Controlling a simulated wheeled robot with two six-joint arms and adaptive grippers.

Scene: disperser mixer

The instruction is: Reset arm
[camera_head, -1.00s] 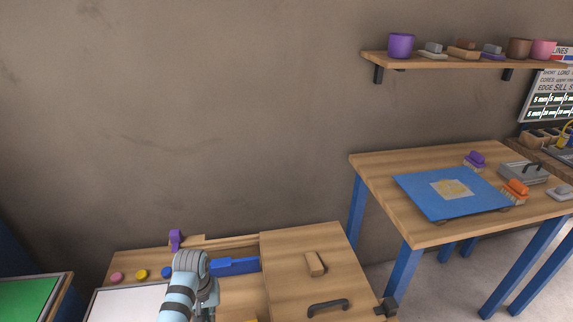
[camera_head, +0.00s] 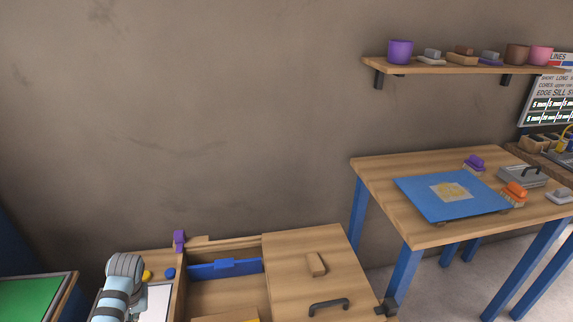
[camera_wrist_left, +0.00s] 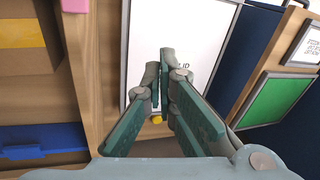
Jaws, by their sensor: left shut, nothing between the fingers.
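My left arm comes in at the bottom left of the head view, over the left part of the wooden bench (camera_head: 333,258); its gripper is hidden there. In the left wrist view my left gripper (camera_wrist_left: 158,78) is shut and empty, with its green fingers together over a white panel (camera_wrist_left: 190,30). The panel's dark lettering is partly covered by the fingers. The panel also shows beside my arm in the head view (camera_head: 157,302). A yellow button (camera_wrist_left: 157,120) is just below the fingertips in the wrist view. My right gripper is not in view.
An open compartment holds a blue part (camera_head: 225,267). A purple clip (camera_head: 179,240) stands at its back edge. A green panel (camera_head: 35,300) is at the left. A second table (camera_head: 390,193) with a blue mat (camera_head: 420,197) stands right, under a shelf (camera_head: 440,66).

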